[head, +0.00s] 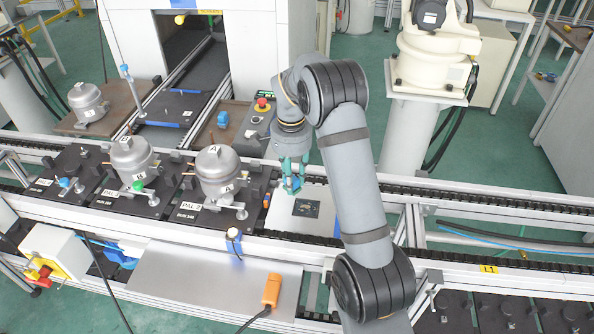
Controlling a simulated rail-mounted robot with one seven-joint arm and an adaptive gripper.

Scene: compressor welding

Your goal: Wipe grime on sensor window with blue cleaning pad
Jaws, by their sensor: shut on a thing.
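My gripper (291,186), with teal fingers, points down over the line right of compressor A. It is shut on a small blue thing that looks like the blue cleaning pad (292,184); the fingers hide much of it. Below and slightly right, a dark square (307,208) lies on a pale plate; it may be the sensor window, but I cannot make out the grime. The gripper appears apart from this square. A small post with a bright cap (234,236) stands at the line's front edge, left of the gripper.
Compressor A (218,172) and compressor B (133,158) stand on dark pallets left of my gripper. A box with a red button (262,105) and a blue block (223,119) are behind. An orange handheld device (271,290) rests on the front shelf (195,285).

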